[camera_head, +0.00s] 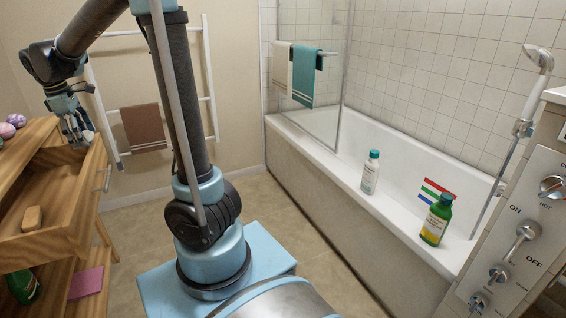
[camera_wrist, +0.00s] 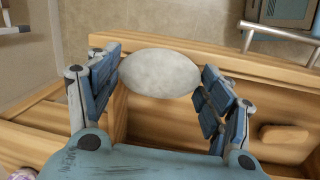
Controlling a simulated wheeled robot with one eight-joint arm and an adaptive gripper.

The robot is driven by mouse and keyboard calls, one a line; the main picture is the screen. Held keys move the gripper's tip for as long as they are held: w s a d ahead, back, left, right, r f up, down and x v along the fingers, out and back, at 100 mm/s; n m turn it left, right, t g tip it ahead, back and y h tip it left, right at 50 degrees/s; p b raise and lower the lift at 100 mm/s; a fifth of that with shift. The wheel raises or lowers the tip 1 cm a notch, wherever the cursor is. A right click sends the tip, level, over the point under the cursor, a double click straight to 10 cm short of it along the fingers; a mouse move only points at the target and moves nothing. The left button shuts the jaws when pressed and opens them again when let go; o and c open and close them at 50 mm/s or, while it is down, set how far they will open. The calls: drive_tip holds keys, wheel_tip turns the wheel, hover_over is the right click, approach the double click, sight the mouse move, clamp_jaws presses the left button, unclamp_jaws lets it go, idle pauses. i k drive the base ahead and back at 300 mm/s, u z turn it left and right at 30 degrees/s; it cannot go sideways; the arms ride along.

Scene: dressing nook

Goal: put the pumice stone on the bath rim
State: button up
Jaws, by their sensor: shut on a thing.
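The pumice stone (camera_wrist: 160,73), a pale grey speckled oval, is between the fingers of my gripper (camera_wrist: 161,82) in the wrist view. My gripper is shut on it, a finger at each end. In the head view my gripper (camera_head: 76,125) hangs at the left, above the open wooden drawer, and its fingers largely hide the stone. The bath rim (camera_head: 402,224) is the white near edge of the tub on the right, far from my gripper.
A white bottle (camera_head: 370,173) and a green bottle (camera_head: 437,220) stand on the bath rim, with bare rim between them. The open drawer (camera_head: 40,246) holds a tan soap bar (camera_head: 32,218). A glass screen (camera_head: 310,75) rises over the bath's far end.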

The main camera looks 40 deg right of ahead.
sight(391, 210)
drive_tip(key=z, duration=0.6)
drive_tip(key=k, duration=2.05)
drive_tip(key=z, duration=1.55)
drive_tip(key=i, duration=1)
drive_tip(key=u, duration=0.05)
